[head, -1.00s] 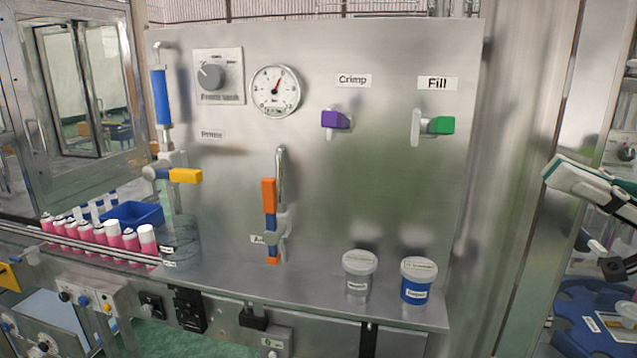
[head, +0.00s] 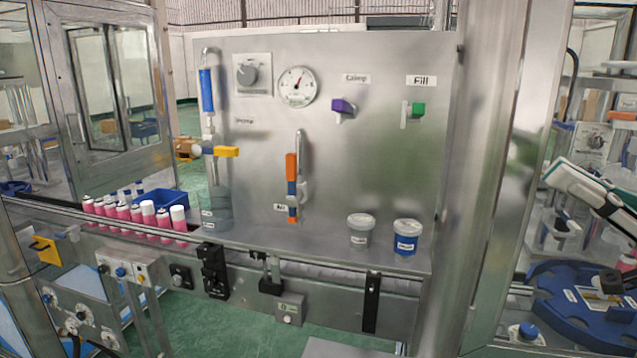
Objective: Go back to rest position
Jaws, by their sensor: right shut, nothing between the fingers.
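The dark part of my right gripper (head: 613,281) shows low at the right edge, over the blue tray. It is shut and holds nothing; its far side is cut off by the frame. It is well apart from the crimping panel (head: 395,155). My left gripper and left arm are out of view.
Pink cans with white caps (head: 137,216) stand in a row at left beside a blue bin (head: 165,201). A blue round tray (head: 565,300) lies at right. A metal post (head: 490,150) separates them.

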